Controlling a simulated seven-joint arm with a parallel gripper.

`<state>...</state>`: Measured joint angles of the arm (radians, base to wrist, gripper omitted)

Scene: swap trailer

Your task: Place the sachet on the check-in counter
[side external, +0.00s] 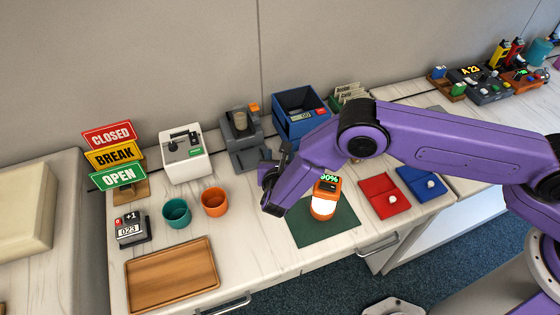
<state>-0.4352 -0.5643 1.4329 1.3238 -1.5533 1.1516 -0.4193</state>
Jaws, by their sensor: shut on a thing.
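My gripper (271,191) is over the middle of the counter, left of the green mat. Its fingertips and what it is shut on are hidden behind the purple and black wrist. I cannot make out the held thing or identify a sachet for certain. The white marbled counter top (185,235) runs under these things. A small counter device reading 023 (130,230) stands at its left; I cannot tell which is the check-in counter.
An orange device with a 90% display (325,197) stands on the green mat (304,235). Teal (176,212) and orange (214,202) cups and a wooden tray (171,275) are left. Behind stand signs (114,156), a white box (185,157), a grey machine (243,143) and a blue bin (300,112).

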